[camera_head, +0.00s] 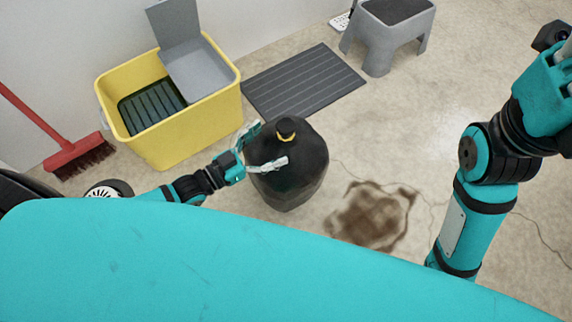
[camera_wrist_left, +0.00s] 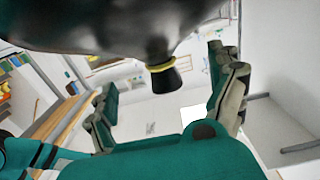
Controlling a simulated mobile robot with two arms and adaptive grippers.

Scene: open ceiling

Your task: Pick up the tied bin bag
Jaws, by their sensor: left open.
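The tied bin bag (camera_head: 292,172) is black and stands upright on the floor, with a gathered neck and a yellow tie at its top. My left gripper (camera_head: 268,146) is open at the bag's left side, its fingers spread near the upper part of the bag. In the left wrist view the bag (camera_wrist_left: 120,30) fills the top, and its tied neck (camera_wrist_left: 162,75) lies between the two open fingers (camera_wrist_left: 170,90). The fingers do not appear closed on the neck. My right arm comes in at the right of the head view, but its gripper is out of frame.
A yellow mop bucket (camera_head: 185,135) with a grey wringer stands left of the bag. A red broom (camera_head: 78,157) leans further left. A dark ribbed mat (camera_head: 305,80) and a grey step stool (camera_head: 382,40) are behind. A brown stain (camera_head: 372,215) marks the open floor to the right.

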